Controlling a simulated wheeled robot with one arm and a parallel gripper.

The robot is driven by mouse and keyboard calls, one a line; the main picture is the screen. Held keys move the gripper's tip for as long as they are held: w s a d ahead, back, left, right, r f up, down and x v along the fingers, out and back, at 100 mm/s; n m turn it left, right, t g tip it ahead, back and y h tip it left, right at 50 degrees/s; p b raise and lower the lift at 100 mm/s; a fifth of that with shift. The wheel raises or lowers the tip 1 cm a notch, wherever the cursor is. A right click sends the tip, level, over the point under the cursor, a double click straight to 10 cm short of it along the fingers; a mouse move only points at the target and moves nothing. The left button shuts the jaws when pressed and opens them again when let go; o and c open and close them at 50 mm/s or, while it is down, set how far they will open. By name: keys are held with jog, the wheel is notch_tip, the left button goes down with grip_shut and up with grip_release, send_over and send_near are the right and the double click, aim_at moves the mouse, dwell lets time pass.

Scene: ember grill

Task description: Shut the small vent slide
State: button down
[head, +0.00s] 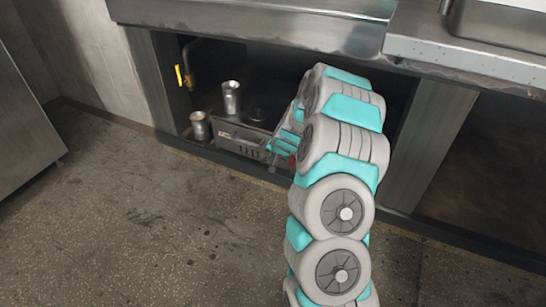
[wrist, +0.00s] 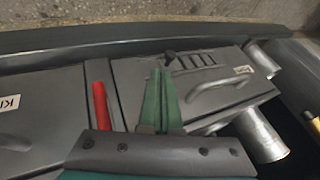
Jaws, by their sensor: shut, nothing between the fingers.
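The vent slide shows in the wrist view as a small black knob (wrist: 169,57) beside a row of slots (wrist: 198,61) on the front of a grey metal box (wrist: 135,75). How far the slots are covered is too small to tell. The box (head: 232,129) also shows in the head view, low in the open bay under the counter. My gripper (wrist: 161,78) is shut and empty, its green fingertips just short of the knob in the picture. I cannot tell whether they touch it. In the head view my gripper (head: 272,148) is at the box's right front.
A curved handle (wrist: 215,82) is on the box, and a red handle (wrist: 101,105) lies left of my fingers. Two metal cups (head: 231,98) (head: 199,126) stand on and beside the box. A yellow-handled valve (head: 180,75) is behind. The floor (head: 150,220) in front is clear.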

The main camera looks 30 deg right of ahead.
aim_at(264, 160)
jog(key=x, duration=0.7)
jog(key=shift+b, duration=0.45)
jog(key=shift+w, duration=0.1)
jog(key=shift+w+a+p, duration=0.35)
jog(key=shift+w+a, duration=0.2)
jog(key=shift+w, duration=0.15)
jog(key=shift+r, duration=0.1)
